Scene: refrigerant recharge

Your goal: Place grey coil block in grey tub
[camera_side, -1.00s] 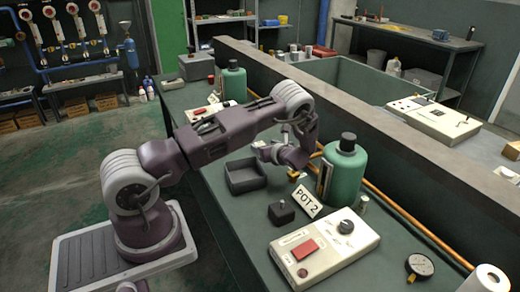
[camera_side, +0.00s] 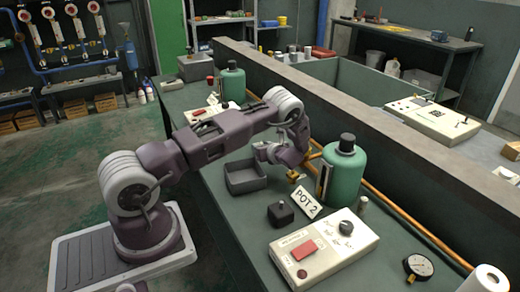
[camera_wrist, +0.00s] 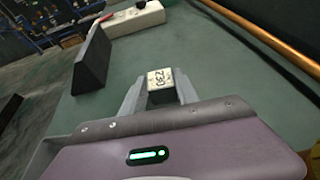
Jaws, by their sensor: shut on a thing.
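The grey tub (camera_side: 245,179) is an open, dark rectangular box on the green bench in the side view. My gripper (camera_side: 262,152) is just above and beside the tub's far right edge. In the wrist view my gripper (camera_wrist: 158,92) is shut on a small block with a pale, dark-marked face, which I take to be the grey coil block (camera_wrist: 160,78). In the side view the held block is too small to make out. I cannot tell whether it is over the tub.
A dark block with a knob (camera_side: 281,212) and a POT 2 sign (camera_side: 306,203) stand in front of a green bottle (camera_side: 343,170). A control box (camera_side: 325,247) is nearer. A copper pipe (camera_side: 385,210) runs along the wall. A dark upright panel (camera_wrist: 92,62) shows in the wrist view.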

